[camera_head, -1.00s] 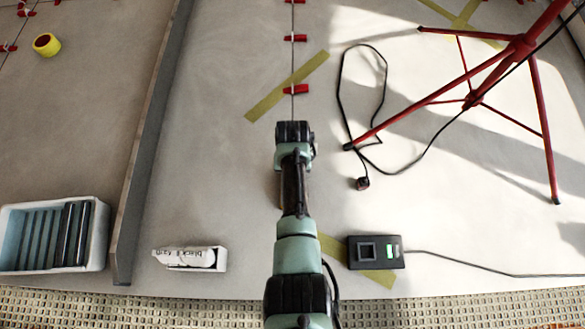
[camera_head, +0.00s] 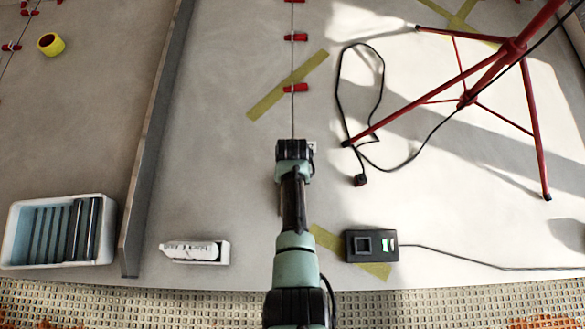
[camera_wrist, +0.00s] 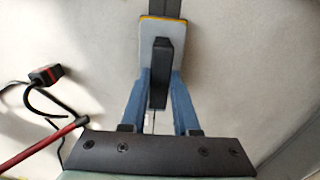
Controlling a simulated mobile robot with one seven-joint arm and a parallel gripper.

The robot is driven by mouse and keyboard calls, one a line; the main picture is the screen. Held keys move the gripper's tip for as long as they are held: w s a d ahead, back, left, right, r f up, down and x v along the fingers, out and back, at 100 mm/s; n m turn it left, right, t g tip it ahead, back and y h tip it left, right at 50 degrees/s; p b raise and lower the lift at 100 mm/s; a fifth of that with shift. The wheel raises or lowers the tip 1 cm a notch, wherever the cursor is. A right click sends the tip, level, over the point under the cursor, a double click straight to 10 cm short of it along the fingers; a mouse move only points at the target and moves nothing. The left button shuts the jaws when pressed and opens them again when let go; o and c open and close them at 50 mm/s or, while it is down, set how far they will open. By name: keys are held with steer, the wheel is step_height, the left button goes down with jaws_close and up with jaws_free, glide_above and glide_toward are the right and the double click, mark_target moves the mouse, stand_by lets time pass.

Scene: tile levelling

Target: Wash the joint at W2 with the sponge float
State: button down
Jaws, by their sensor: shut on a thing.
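In the wrist view the sponge float (camera_wrist: 180,31) has a pale pad with an orange edge and a black handle (camera_wrist: 160,75). My gripper (camera_wrist: 154,88) is shut on that handle between its two blue fingers. In the head view my arm hides the float, and the wrist (camera_head: 293,152) is over the floor in line with a thin dark joint (camera_head: 292,118). No W2 label is readable. I cannot tell whether the pad touches the floor.
Red wedges (camera_head: 296,88) and olive tape (camera_head: 266,101) lie along the joint. A red tripod (camera_head: 466,100) and a looped black cable (camera_head: 338,95) are at right. A black box (camera_head: 372,246), white packet (camera_head: 194,251), blue tray (camera_head: 20,237) and grey beam (camera_head: 150,150) lie nearby.

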steer(key=shift+s+f, duration=0.1)
steer(key=shift+s, duration=0.55)
steer(key=shift+s+p, duration=1.7)
steer(key=shift+p, duration=0.1)
steer(key=shift+s, duration=0.15)
steer(key=shift+s, duration=0.1)
steer(key=shift+s+p, duration=1.55)
steer(key=shift+s, duration=0.55)
steer(key=shift+s, duration=0.15)
steer(key=shift+s+p, duration=1.6)
steer(key=shift+s, duration=1.15)
